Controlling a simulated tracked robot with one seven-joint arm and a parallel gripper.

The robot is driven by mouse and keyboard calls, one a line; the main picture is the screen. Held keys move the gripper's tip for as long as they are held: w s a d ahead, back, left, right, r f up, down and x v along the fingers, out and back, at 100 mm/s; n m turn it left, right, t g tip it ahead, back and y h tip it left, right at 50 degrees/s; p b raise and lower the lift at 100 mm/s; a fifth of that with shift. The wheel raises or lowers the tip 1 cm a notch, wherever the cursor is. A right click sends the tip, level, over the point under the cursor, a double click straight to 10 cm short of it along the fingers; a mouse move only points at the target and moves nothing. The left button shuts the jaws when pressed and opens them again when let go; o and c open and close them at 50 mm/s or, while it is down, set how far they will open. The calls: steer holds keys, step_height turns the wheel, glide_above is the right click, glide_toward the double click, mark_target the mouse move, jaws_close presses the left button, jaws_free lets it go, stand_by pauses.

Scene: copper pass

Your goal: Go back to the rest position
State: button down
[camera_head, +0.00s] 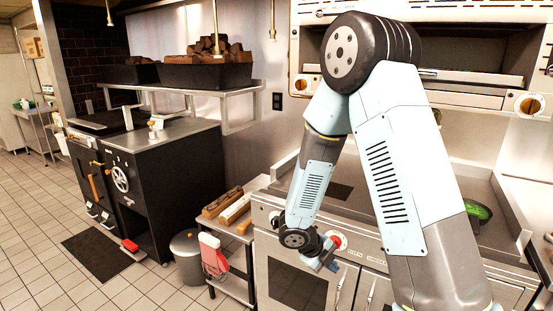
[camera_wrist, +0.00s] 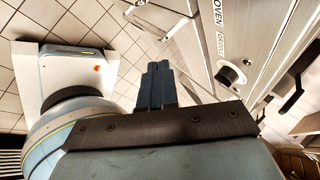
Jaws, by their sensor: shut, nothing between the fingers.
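My arm is folded in front of the oven range in the head view, with its elbow raised high and its wrist hanging low. My gripper (camera_head: 328,262) is in front of the range's front panel, near a red-ringed knob (camera_head: 338,240). In the wrist view my gripper (camera_wrist: 158,68) shows its two dark fingers together with nothing between them. Behind the fingers are the tiled floor, my own base at the left and the oven front (camera_wrist: 215,40) at the right.
A black stove (camera_head: 150,190) with a handwheel stands at the left. A small side table (camera_head: 235,225) with wooden blocks and a grey bin (camera_head: 187,257) are left of the range. A green-filled pan (camera_head: 478,212) sits on the range top. The tiled floor (camera_head: 40,240) at the left is mostly clear.

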steer(key=s+d+r+m+y, duration=0.1)
steer(key=s+d+r+m, duration=0.2)
steer(key=r+m, duration=0.75)
steer(key=s+d+r+m+y, duration=0.1)
steer(key=s+d+r+m, duration=0.2)
steer(key=r+m, duration=0.75)
steer(key=s+r+m+t+y, duration=0.3)
steer(key=s+r+m, duration=1)
steer(key=m, duration=0.9)
steer(key=shift+s+r+t+y, duration=0.2)
steer(key=shift+s+t+y, duration=0.3)
steer(key=shift+y, duration=0.5)
steer(key=c, duration=1.8)
jaws_free()
steer(key=shift+s+d, duration=0.1)
